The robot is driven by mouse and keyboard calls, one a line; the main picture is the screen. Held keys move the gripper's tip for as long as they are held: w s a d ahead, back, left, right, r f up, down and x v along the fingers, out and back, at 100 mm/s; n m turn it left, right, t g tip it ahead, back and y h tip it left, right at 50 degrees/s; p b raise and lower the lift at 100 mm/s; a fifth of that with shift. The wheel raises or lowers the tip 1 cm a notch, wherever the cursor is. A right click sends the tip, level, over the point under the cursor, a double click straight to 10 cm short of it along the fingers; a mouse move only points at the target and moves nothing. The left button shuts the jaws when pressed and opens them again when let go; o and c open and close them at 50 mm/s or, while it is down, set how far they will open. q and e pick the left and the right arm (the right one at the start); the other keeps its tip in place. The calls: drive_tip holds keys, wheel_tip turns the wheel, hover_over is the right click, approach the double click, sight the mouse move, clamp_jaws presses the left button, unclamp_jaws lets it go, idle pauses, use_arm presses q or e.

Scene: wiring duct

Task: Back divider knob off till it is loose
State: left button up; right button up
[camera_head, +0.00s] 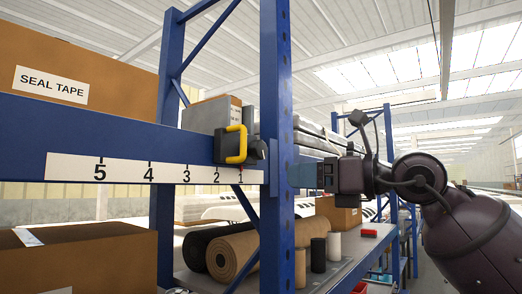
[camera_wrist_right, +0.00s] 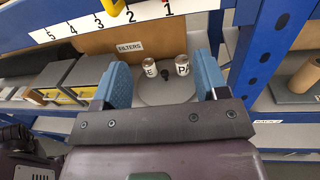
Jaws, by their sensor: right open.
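A black clamp block (camera_head: 222,147) with a yellow handle (camera_head: 238,145) sits on the blue beam near mark 1 in the head view. A dark round knob (camera_head: 262,149) shows at its right side, against the blue post. The yellow handle also shows at the top edge of the right wrist view (camera_wrist_right: 114,7). My right gripper (camera_head: 302,176) is right of the post in the head view, its fingertips partly hidden, apart from the knob. In the right wrist view the blue fingers (camera_wrist_right: 157,82) are spread wide with nothing held. My left gripper is out of view.
The blue post (camera_head: 277,90) stands between the clamp and my right arm. A number strip (camera_head: 130,170) runs along the beam. Two cans (camera_wrist_right: 166,68) and a FILTERS box (camera_wrist_right: 125,45) lie beyond the fingers.

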drive_tip(key=t+h, duration=0.1)
drive_tip(key=t, duration=0.1)
approach(262, 150)
drive_tip(key=p+x, duration=0.3)
drive_tip(key=x, duration=0.6)
drive_tip(key=shift+w+a+r, duration=0.1)
drive_tip(key=shift+w, duration=0.05)
drive_tip(key=shift+w+a, duration=0.3)
drive_tip(key=shift+a, duration=0.1)
drive_tip(key=shift+c, duration=0.5)
drive_tip(key=c, duration=0.8)
drive_tip(key=shift+n, duration=0.3)
